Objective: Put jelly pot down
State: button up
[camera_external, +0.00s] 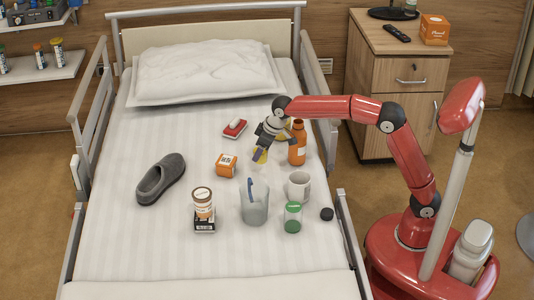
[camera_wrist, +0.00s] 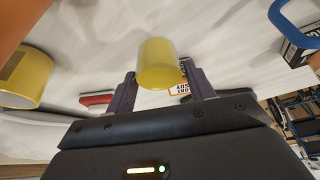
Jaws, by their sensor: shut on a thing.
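A yellow jelly pot (camera_wrist: 158,62) is between the two fingers of my gripper (camera_wrist: 160,88) in the wrist view, and the gripper is shut on it. In the external view my gripper (camera_external: 260,155) is low over the middle right of the bed, with the yellow pot partly hidden by the fingers. I cannot tell whether the pot touches the sheet. A second yellow pot-like thing (camera_wrist: 22,80) shows at the left edge of the wrist view, apart from the fingers.
On the bed (camera_external: 120,235), an orange bottle (camera_external: 297,145) stands right of my gripper. The sheet's front is clear.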

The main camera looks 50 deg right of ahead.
aim_at(260, 163)
jog(key=shift+f+b, duration=0.45)
jog(key=shift+f, duration=2.3)
jog(key=shift+f, duration=0.15)
jog(key=o, duration=1)
jog(key=shift+r, duration=0.3)
jog(key=p+v, duration=0.1)
jog(key=v, duration=1)
jog(key=shift+s+r+p, duration=0.3)
jog(key=shift+p, duration=0.05)
